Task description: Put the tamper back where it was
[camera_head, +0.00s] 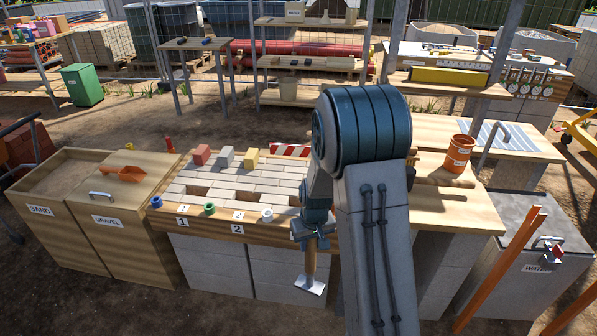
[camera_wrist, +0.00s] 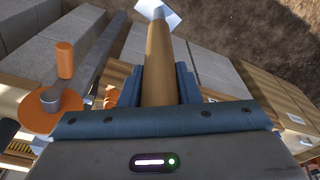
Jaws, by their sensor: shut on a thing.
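The tamper (camera_head: 310,268) has a tan wooden handle and a flat grey metal plate at its lower end. My gripper (camera_head: 313,230) is shut on the handle. The tamper hangs roughly upright with its plate down, in front of the workbench's front edge, apart from the bench top. In the wrist view, the handle (camera_wrist: 160,70) runs between the two blue fingers, with the pale plate at the far top. My arm hides part of the bench behind it. I cannot tell which spot the tamper came from.
The workbench (camera_head: 240,229) holds pale paving with gaps, several coloured blocks (camera_head: 225,157) and small coloured rings. Sand and gravel bins (camera_head: 118,199) stand left. An orange bucket (camera_head: 459,153) and a water tank (camera_head: 538,250) are right. Orange posts (camera_head: 500,265) rise at front right.

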